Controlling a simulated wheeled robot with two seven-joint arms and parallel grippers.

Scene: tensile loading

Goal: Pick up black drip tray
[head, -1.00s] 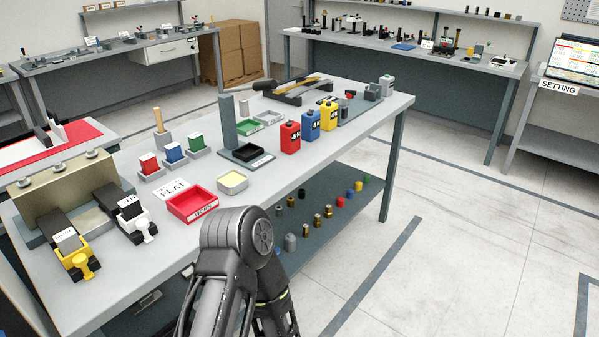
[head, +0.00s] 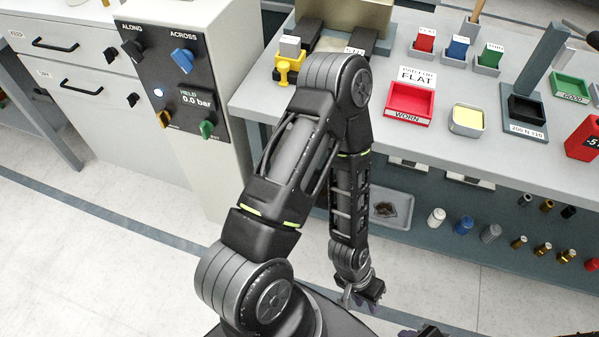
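No separate black drip tray can be made out for certain. A black, shallow, square recess (head: 525,108) shows on the bench, at the foot of a grey upright post, behind a "200 N ±10" label. My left arm crosses the middle of the head view. Its gripper (head: 361,296) hangs low in front of the bench, apart from the bench things. The gripper is small and dark, and its finger gap is unclear. Dark parts at the bottom edge (head: 424,332) may be my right gripper, mostly cut off.
A red tray (head: 409,104) and a yellow-filled tray (head: 467,120) stand near the bench's front edge. A light tray (head: 388,222) with a dark object, plus several small cylinders, is on the lower shelf. A control cabinet (head: 202,150) stands left. Floor in front is clear.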

